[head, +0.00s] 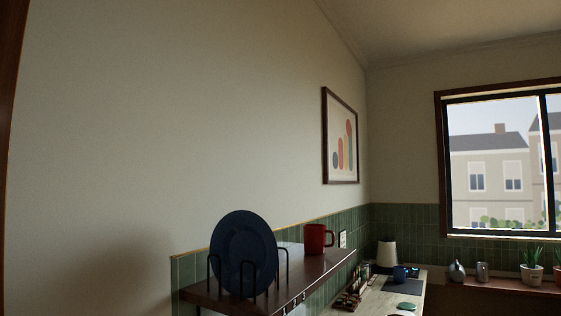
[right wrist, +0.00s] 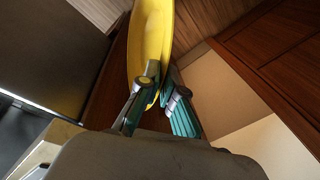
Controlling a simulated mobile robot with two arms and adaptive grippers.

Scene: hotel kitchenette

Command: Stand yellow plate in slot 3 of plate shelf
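The yellow plate (right wrist: 151,38) shows edge-on in the right wrist view, its lower end between the fingers of my right gripper (right wrist: 157,99). The gripper looks shut on it. The plate shelf (head: 325,262) is dark wood, at the lower middle of the head view, with black wire dividers (head: 287,268) at its near end. A dark blue plate (head: 244,252) stands upright among the dividers. Neither gripper nor the yellow plate shows in the head view.
A red mug (head: 317,238) stands on the shelf behind the blue plate. Potted plants (head: 531,273) stand under the window. Wooden panels (right wrist: 285,50) show in the right wrist view.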

